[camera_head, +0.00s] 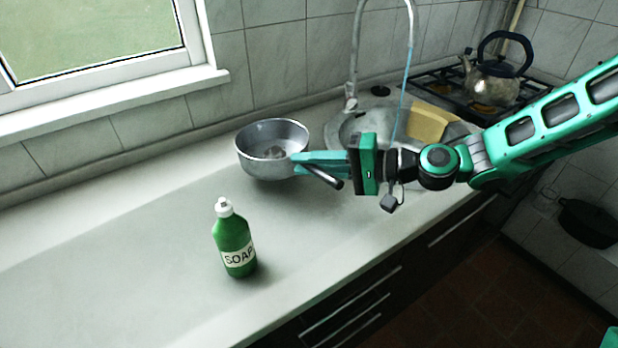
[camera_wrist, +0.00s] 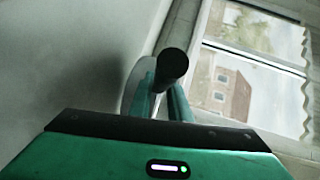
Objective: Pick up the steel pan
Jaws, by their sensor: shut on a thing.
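The steel pan (camera_head: 271,146) is a round grey metal pan with a dark handle (camera_head: 323,177), seen at the middle of the counter in the head view. My gripper (camera_head: 306,163) reaches in from the right and is shut on the pan at its handle side. In the wrist view the dark round handle end (camera_wrist: 172,63) points at the camera between my fingers (camera_wrist: 165,100). Part of the pan's pale side (camera_wrist: 136,84) shows behind them. Whether the pan's base touches the counter is hard to tell.
A green soap bottle (camera_head: 234,240) stands on the counter (camera_head: 120,240) in front of the pan. A sink (camera_head: 352,128) with a tall tap (camera_head: 352,92) lies behind my gripper. A kettle (camera_head: 493,80) sits on the stove at the back right. The left counter is clear.

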